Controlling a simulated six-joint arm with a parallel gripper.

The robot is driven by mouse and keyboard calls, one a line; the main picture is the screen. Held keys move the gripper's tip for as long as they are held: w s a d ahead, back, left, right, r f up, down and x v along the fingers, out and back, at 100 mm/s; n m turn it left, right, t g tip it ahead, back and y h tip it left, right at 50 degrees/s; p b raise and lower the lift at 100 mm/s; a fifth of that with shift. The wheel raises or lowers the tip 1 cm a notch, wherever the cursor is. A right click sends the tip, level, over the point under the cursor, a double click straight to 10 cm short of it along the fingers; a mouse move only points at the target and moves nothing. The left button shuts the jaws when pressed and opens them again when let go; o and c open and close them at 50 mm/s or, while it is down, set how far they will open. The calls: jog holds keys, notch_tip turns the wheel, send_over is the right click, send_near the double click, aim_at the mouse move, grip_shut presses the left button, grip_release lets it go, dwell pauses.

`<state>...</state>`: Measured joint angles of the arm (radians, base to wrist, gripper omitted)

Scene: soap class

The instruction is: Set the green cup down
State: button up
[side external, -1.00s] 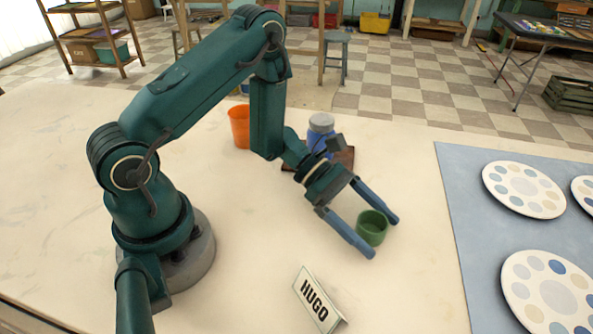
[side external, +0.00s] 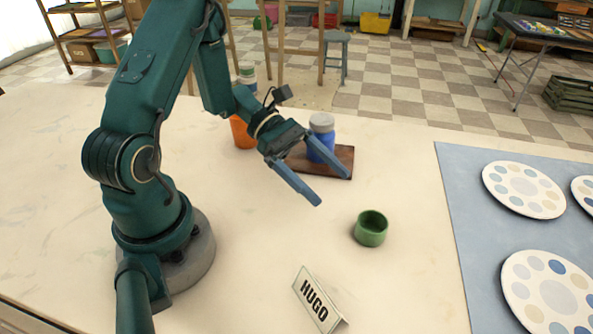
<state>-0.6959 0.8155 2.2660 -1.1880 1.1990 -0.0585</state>
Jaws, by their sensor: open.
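The green cup (side external: 371,229) is a short, round, open-topped cup. It stands upright on the pale table, left of the blue-grey mat, with nothing touching it. My gripper (side external: 333,189) is open and empty, with two blue fingers spread apart. It is up and to the left of the cup in the picture, clear of it. Its fingers pass in front of part of the brown board.
An orange cup (side external: 241,133) is partly hidden by my arm. A HUGO name sign (side external: 318,300) stands in front. Round palettes (side external: 524,189) lie on the mat (side external: 462,190).

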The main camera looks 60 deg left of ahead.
jog(key=s+d+r+m+g+y, duration=0.5)
jog(key=s+m, duration=0.3)
jog(key=m, duration=0.5)
jog(key=s+a+r+m+t+y, duration=0.3)
jog(key=a+r+m+t+y, duration=0.1)
jog(key=r+m+t+y, duration=0.2)
jog(key=shift+a+r+m+y, duration=0.3)
jog(key=shift+m+y, duration=0.5)
jog(key=shift+m, duration=0.6)
